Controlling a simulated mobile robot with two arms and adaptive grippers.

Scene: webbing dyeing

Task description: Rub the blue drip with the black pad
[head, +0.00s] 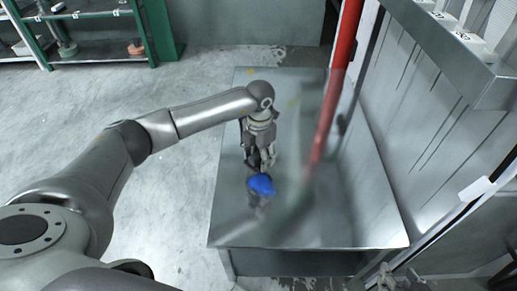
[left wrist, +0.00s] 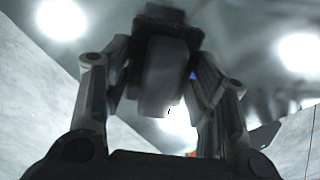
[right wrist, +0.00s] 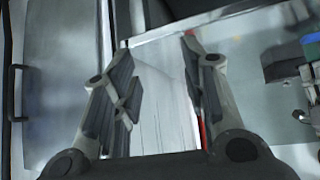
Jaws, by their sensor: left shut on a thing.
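The blue drip (head: 262,184) is a bright blue patch on the grey metal tabletop (head: 235,215), just in front of my left gripper (head: 259,163). My left gripper is shut on the black pad, a dark slab on a grey block (left wrist: 165,75) between the fingers in the left wrist view. The pad's contact with the table cannot be made out. A small blue bit (left wrist: 192,76) shows beside it. In the right wrist view the blue patch (right wrist: 312,38) is at the right edge. My right gripper (right wrist: 158,55) is open and empty.
A red pole (head: 340,65) rises right of my left gripper. A grey metal wall panel (head: 420,130) with a ledge (head: 440,45) bounds the table's right side. A green-framed shelf (head: 100,38) stands at the back left. The table's front left is clear.

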